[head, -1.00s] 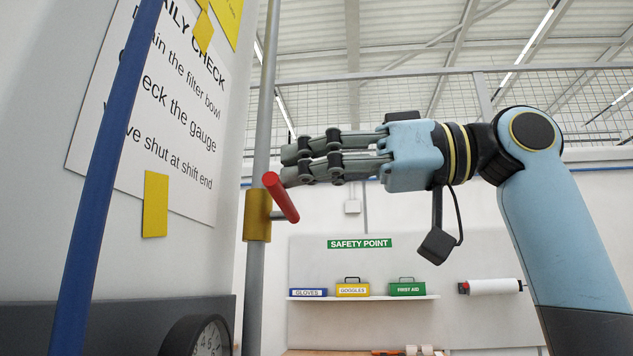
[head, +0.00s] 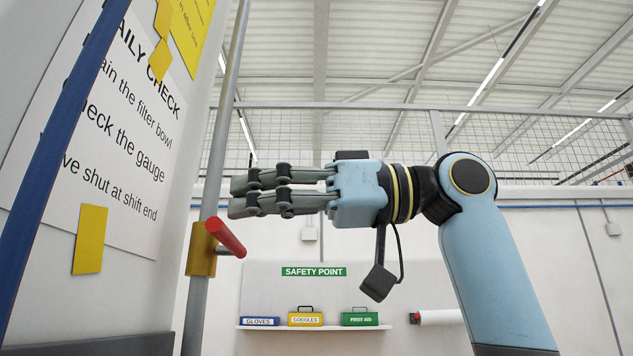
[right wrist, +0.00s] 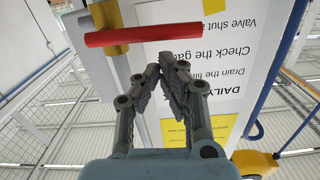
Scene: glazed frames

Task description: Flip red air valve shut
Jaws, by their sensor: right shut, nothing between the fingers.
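The red valve handle (head: 226,237) is a round bar on a short grey stem at a yellow valve body (head: 201,249), on a grey upright pipe (head: 218,140). In the head view the handle slants down to the right. My right gripper (head: 237,197) is shut and empty, its fingers pointing left just above the handle, with a small gap in the picture. In the right wrist view the handle (right wrist: 143,31) lies across the top, beyond the closed fingertips (right wrist: 172,66), and the yellow body (right wrist: 106,20) is partly hidden behind it. My left gripper is not in view.
A wall sign (head: 125,130) with yellow notes is behind the pipe. A blue pole (head: 50,150) crosses in front at the left. A shelf (head: 315,327) with boxes and a paper roll (head: 440,317) are on the far wall. The space right of the handle is open.

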